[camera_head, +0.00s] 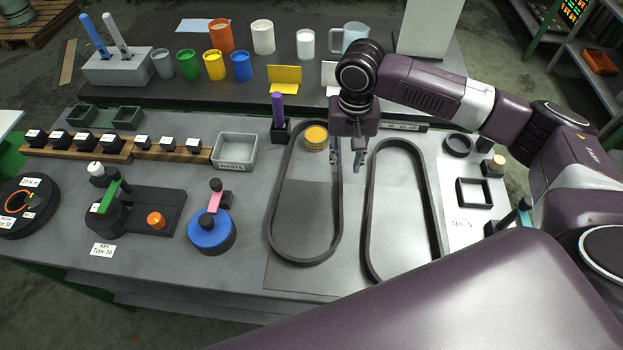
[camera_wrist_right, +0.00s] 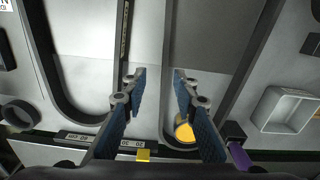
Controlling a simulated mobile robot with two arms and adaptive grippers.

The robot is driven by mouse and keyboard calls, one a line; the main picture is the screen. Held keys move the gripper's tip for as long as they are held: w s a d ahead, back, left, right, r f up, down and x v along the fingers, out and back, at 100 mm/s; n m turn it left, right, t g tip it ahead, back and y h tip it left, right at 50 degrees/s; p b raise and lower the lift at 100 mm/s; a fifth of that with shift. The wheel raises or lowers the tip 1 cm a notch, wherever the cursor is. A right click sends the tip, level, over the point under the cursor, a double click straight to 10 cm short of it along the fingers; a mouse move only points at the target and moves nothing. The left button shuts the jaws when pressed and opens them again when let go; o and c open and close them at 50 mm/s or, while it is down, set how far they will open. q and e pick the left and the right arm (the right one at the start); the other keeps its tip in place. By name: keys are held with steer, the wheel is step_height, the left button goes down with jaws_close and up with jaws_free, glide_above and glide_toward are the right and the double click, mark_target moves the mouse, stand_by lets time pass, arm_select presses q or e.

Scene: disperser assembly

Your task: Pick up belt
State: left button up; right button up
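Two long black oval belt-like loops stand on the bench plate; I cannot tell which one the task means. The left loop (camera_head: 272,213) encloses round yellow discs at its far end, and the right loop (camera_head: 439,213) looks empty. My right gripper (camera_head: 347,166) hangs at the right side of the left loop, near its far end. In the right wrist view my right gripper (camera_wrist_right: 159,78) has its two blue-padded fingers apart with nothing held between them. The left loop's side wall (camera_wrist_right: 167,38) runs in line with the gap between them. My left gripper is not in view.
Yellow discs (camera_head: 315,137) lie inside the left loop. A purple-topped post (camera_head: 278,108) in a black holder and a grey bin (camera_head: 235,151) are to the left. A black square frame (camera_head: 474,193) and a black ring (camera_head: 458,144) lie on the right.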

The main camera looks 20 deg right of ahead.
mark_target(340, 180)
steer(key=shift+s+a+f, duration=0.1)
steer(key=shift+s+f, duration=0.1)
steer(key=shift+f, duration=0.65)
steer(key=f, duration=0.1)
steer(key=f+p, duration=0.1)
steer(key=f, duration=0.2)
steer(key=shift+w+a+f+p, duration=0.2)
steer(key=shift+a+f+p, duration=0.1)
steer(key=shift+a+p, duration=0.1)
steer(key=shift+d+f, duration=0.1)
steer(key=shift+f, duration=0.25)
steer(key=shift+c, duration=0.3)
jaws_close()
steer(key=shift+r, duration=0.1)
